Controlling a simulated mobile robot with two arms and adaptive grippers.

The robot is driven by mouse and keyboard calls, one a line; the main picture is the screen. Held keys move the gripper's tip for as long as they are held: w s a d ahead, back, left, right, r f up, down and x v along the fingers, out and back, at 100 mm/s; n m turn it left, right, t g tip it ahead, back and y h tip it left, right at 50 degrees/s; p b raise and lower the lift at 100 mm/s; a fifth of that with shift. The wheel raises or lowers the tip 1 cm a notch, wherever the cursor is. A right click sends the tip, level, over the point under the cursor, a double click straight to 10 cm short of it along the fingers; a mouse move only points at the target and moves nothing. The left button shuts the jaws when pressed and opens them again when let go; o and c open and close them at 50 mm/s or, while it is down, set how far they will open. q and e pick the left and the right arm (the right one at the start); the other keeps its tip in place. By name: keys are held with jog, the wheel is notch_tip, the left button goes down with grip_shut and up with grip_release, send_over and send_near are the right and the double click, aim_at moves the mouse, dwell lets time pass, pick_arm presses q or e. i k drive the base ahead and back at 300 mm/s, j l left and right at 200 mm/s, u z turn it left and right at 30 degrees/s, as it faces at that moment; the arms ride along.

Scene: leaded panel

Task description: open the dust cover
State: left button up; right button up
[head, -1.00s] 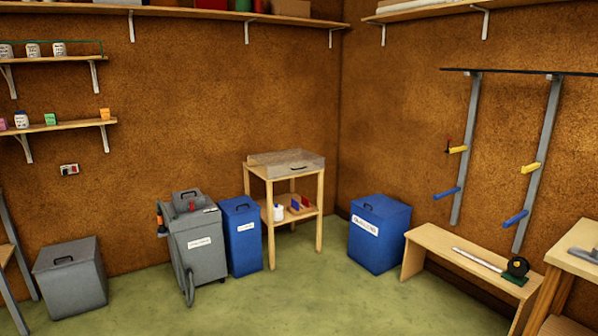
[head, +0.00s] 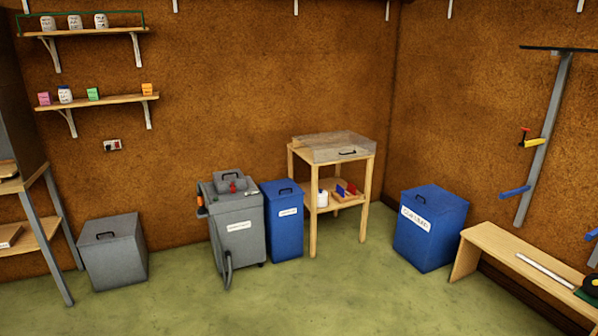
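A clear, box-like cover with a dark handle on its front, which looks like the dust cover (head: 333,147), sits on top of a small wooden stand (head: 313,215) near the room's back corner. The cover appears to be down over the stand's top. What lies under it is too small to make out. Neither of my grippers shows in the head view.
Blue lidded bins (head: 284,222) and (head: 430,230) stand left and right of the stand. A grey wheeled unit (head: 238,225) and a grey lidded box (head: 113,252) are further left. A wooden bench (head: 510,258) is at the right. The green floor (head: 330,295) in front is clear.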

aim_at(308, 140)
jog(key=i, duration=2.25)
